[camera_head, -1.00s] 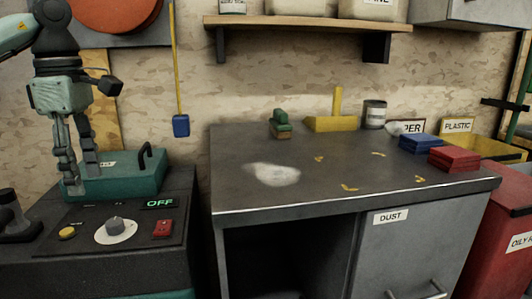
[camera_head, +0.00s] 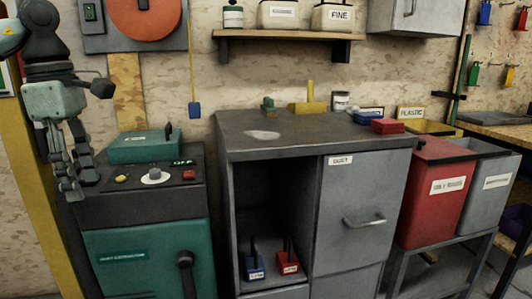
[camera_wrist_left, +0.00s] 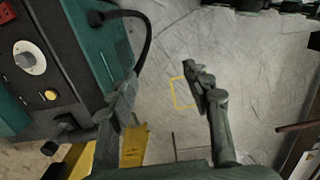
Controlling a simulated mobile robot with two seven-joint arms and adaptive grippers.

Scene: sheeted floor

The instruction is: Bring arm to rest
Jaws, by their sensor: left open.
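My left gripper (camera_head: 73,176) hangs fingers down at the left of the head view, in front of and left of the teal dust extractor (camera_head: 150,250). Its fingers are apart and hold nothing. In the left wrist view, my left gripper's fingers (camera_wrist_left: 165,95) are spread with the pale floor (camera_wrist_left: 255,120) between and beyond them. The extractor's control panel (camera_wrist_left: 35,60) shows at the upper left there. My right gripper is in neither view.
The grey workbench (camera_head: 330,140) stands right of the extractor, with a pale dust patch (camera_head: 262,135) on top. Red (camera_head: 285,263) and blue (camera_head: 255,267) tools sit in its open cubby. A red bin (camera_head: 435,195) stands further right. A yellow post (camera_head: 30,190) is at the left.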

